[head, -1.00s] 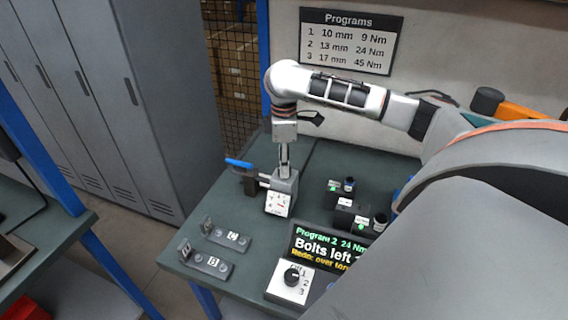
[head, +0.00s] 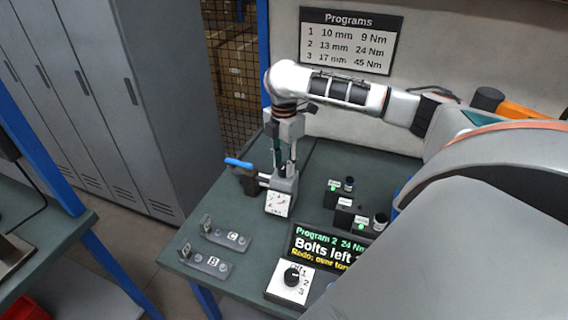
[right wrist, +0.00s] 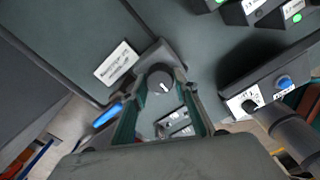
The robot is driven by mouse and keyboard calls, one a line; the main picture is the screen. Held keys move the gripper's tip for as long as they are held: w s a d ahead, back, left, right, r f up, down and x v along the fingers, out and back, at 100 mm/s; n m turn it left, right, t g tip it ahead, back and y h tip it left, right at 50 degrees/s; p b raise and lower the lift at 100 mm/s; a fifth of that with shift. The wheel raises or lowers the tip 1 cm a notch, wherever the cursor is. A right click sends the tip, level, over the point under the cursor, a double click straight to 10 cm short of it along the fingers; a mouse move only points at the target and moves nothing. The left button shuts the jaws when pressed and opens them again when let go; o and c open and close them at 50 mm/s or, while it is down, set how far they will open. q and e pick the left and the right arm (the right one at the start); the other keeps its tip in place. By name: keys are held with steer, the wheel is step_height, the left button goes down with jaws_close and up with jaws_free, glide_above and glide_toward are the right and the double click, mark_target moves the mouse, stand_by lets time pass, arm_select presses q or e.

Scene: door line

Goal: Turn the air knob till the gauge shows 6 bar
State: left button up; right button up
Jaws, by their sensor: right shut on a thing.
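The air knob (right wrist: 160,80) is a dark round knob with a white mark, on top of a grey block at the bench's back left. My right gripper (head: 284,172) points down over it and is shut on it. In the right wrist view its green-padded fingers lie either side of the knob; in the head view they largely hide it. The gauge (head: 279,204) is a white square face on the block's front, with a dark needle; its figures are too small to read. My left gripper is in no view.
A blue-handled lever (head: 238,163) is just left of the gauge block. Fixtures B (head: 212,265) and C (head: 232,239) lie in front. Sockets on black holders (head: 345,215), a lit screen (head: 325,246) and a selector panel (head: 290,282) stand to the right.

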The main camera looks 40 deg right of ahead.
mark_target(284, 166)
stand_by(0.5)
steer(key=o, duration=1.1)
step_height(284, 166, up, 12)
stand_by(0.4)
